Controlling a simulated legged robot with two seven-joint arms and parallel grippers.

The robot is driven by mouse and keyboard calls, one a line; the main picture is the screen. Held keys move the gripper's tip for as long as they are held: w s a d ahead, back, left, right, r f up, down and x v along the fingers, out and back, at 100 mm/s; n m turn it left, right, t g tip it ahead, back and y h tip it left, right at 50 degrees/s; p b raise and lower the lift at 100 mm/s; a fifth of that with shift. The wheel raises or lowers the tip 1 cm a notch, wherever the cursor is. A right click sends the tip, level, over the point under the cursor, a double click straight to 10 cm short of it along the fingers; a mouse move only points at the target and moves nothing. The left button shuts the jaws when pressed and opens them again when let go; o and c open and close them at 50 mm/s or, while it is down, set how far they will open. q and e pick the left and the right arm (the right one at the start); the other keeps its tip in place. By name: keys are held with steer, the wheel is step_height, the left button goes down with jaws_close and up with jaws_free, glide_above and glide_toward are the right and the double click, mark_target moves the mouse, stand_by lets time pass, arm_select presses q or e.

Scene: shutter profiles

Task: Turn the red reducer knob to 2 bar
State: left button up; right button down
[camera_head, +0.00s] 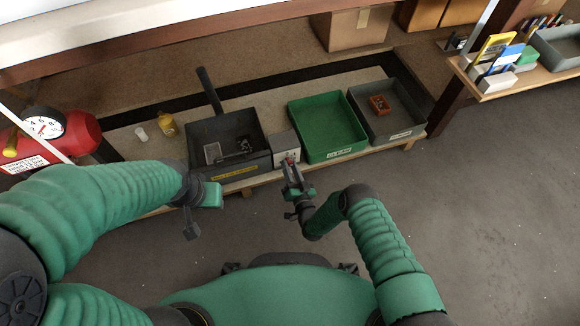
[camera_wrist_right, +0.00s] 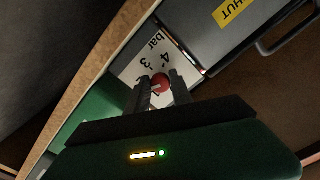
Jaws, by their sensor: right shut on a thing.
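The red reducer knob (camera_wrist_right: 161,82) sits on a white dial plate (camera_wrist_right: 140,66) marked "bar", with 3 and 4 legible beside it. My right gripper (camera_wrist_right: 160,90) is shut on the knob, one finger on each side. The fingers hide part of the dial, and I cannot read the knob's setting. In the head view the knob is a small red spot on the front of a grey box (camera_head: 286,147), with my right gripper (camera_head: 291,164) against it. My left gripper (camera_head: 206,196) hangs in front of the bench, away from the knob; its jaws are unclear.
A dark grey bin (camera_head: 256,128) with a yellow label stands left of the box, and a green tray (camera_head: 338,153) right of it. A grey tray (camera_head: 410,128) holds an orange part. A red tank (camera_head: 84,132) with a gauge is far left. Floor in front is clear.

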steer(key=shift+s+a+f, duration=0.1)
steer(key=shift+s+f, duration=0.1)
steer(key=shift+f, duration=0.05)
stand_by(0.3)
steer(key=c, duration=1.4)
jaws_free()
steer(key=shift+c, duration=0.2)
steer(key=shift+o, duration=1.5)
steer(key=shift+w+r, duration=0.1)
